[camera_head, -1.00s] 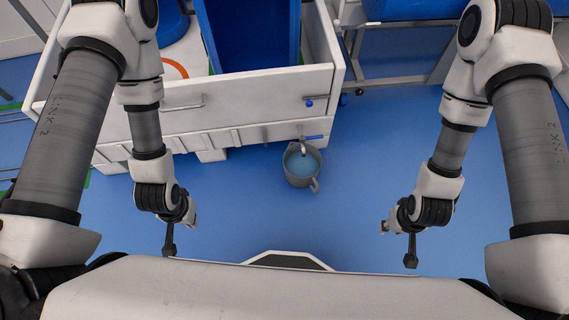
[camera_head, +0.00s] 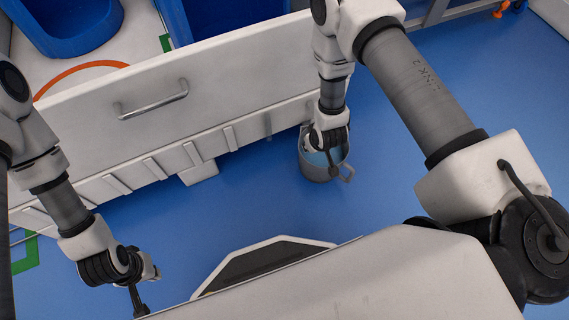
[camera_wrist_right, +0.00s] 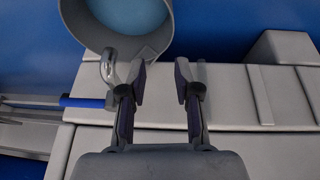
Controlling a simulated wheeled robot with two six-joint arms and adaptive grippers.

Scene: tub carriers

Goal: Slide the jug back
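The grey jug (camera_head: 312,172) stands upright on the blue floor close to the white tub carrier (camera_head: 215,80), with its handle toward the lower right and bluish liquid inside. In the right wrist view the jug (camera_wrist_right: 153,48) is at the top left, just beyond the fingertips. My right gripper (camera_wrist_right: 160,82) is open and empty beside the jug's rim; I cannot tell if it touches. In the head view the right gripper (camera_head: 332,160) hides part of the jug's opening. My left gripper (camera_head: 148,287) is open and empty at the lower left, away from the jug.
A tap (camera_wrist_right: 108,68) with a blue lever (camera_wrist_right: 82,102) sits close to the right gripper's left finger. Blue tubs (camera_head: 65,25) stand on the carrier. A metal rack (camera_head: 437,14) is at the back right. The floor in front of the jug is clear.

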